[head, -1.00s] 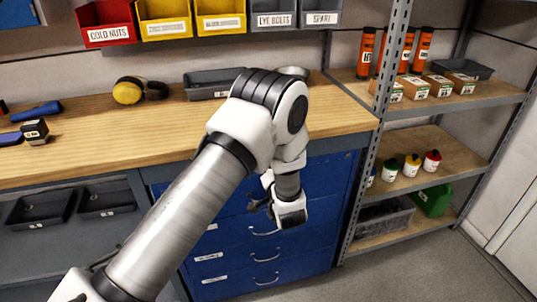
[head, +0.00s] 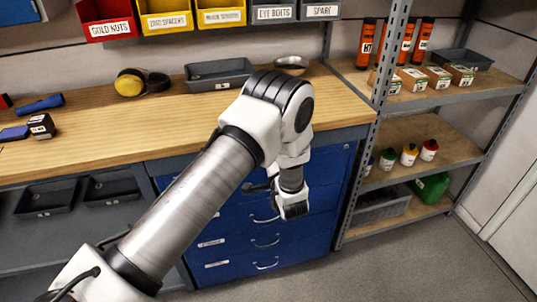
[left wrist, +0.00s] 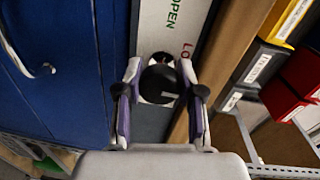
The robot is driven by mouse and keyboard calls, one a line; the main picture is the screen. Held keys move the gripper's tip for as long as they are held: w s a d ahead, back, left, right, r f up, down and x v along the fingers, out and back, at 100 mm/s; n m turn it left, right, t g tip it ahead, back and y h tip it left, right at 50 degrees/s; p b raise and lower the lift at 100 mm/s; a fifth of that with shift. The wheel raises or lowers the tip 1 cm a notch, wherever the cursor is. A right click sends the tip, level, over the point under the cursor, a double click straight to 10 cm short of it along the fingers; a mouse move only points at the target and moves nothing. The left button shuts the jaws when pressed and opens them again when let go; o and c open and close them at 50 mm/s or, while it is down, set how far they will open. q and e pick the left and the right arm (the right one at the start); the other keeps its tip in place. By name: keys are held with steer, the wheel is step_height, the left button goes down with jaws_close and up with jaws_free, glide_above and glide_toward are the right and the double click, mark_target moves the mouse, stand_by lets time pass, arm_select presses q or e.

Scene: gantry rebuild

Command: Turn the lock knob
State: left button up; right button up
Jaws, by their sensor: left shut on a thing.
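In the left wrist view, a round black knob (left wrist: 156,80) with a small light mark sits on a white plate (left wrist: 155,20). The plate bears green "OPEN" lettering and red letters that start "LO", the rest hidden. My left gripper (left wrist: 159,84) is shut on the knob, one finger on each side of it. In the head view my left gripper (head: 262,187) is at the front of the blue drawer cabinet (head: 230,240), below the bench edge. The knob is hidden there. My right gripper is not in view.
The wooden bench top (head: 100,120) overhangs above my gripper. A grey tray (head: 218,75) and yellow ear muffs (head: 129,82) lie on it. Drawer handles (head: 267,264) stick out of the cabinet. A metal shelf rack (head: 420,145) stands at right. The floor ahead is free.

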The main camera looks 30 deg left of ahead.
arm_select(q)
steer(key=o, duration=1.1)
steer(key=shift+o, duration=0.2)
